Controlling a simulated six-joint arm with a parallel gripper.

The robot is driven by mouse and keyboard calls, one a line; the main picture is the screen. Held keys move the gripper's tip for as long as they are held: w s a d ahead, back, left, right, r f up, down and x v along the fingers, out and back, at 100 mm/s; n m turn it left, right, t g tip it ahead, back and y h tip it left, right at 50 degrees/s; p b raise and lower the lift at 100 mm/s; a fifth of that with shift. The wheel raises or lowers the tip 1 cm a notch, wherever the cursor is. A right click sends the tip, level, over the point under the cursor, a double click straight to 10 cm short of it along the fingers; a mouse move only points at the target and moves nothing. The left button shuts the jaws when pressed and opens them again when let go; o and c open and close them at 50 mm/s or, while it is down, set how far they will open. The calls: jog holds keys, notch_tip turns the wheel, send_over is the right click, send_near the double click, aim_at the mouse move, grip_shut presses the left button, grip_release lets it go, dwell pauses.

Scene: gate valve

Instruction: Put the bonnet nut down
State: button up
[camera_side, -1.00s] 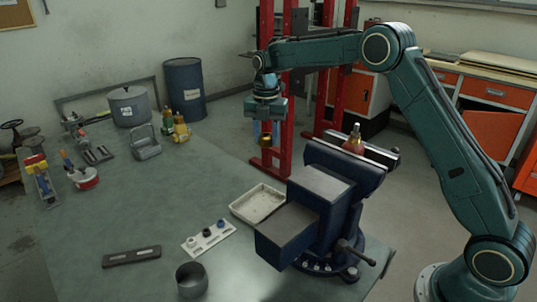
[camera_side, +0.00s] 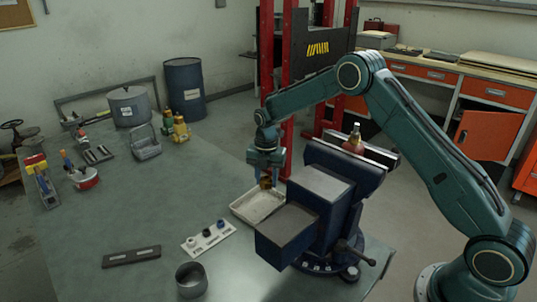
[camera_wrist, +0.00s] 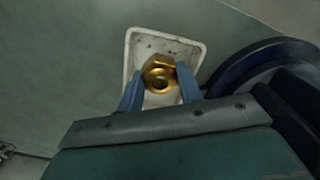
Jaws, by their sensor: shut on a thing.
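The bonnet nut (camera_wrist: 159,73) is a brass hex nut with a hole through it. My gripper (camera_wrist: 160,85) is shut on it, with one blue finger on each side. In the side view the nut (camera_side: 265,183) hangs below my gripper (camera_side: 266,174), over the far end of a white tray (camera_side: 250,212). In the wrist view the tray (camera_wrist: 134,46) lies behind the nut, and the nut appears within its outline. I cannot tell exactly how far the nut is above the tray floor.
A large blue vise (camera_side: 318,205) stands close to the right of the tray. A white strip with small dark parts (camera_side: 208,238), a dark bar (camera_side: 131,257) and a grey cup (camera_side: 191,280) lie nearer the front. The left middle of the bench (camera_side: 120,210) is clear.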

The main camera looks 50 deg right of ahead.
aim_at(267, 199)
jog(key=shift+f, duration=0.45)
jog(key=shift+f, duration=2.1)
jog(key=shift+f, duration=0.1)
jog(key=o, duration=1)
jog(key=shift+o, duration=0.2)
notch_tip(267, 199, up, 12)
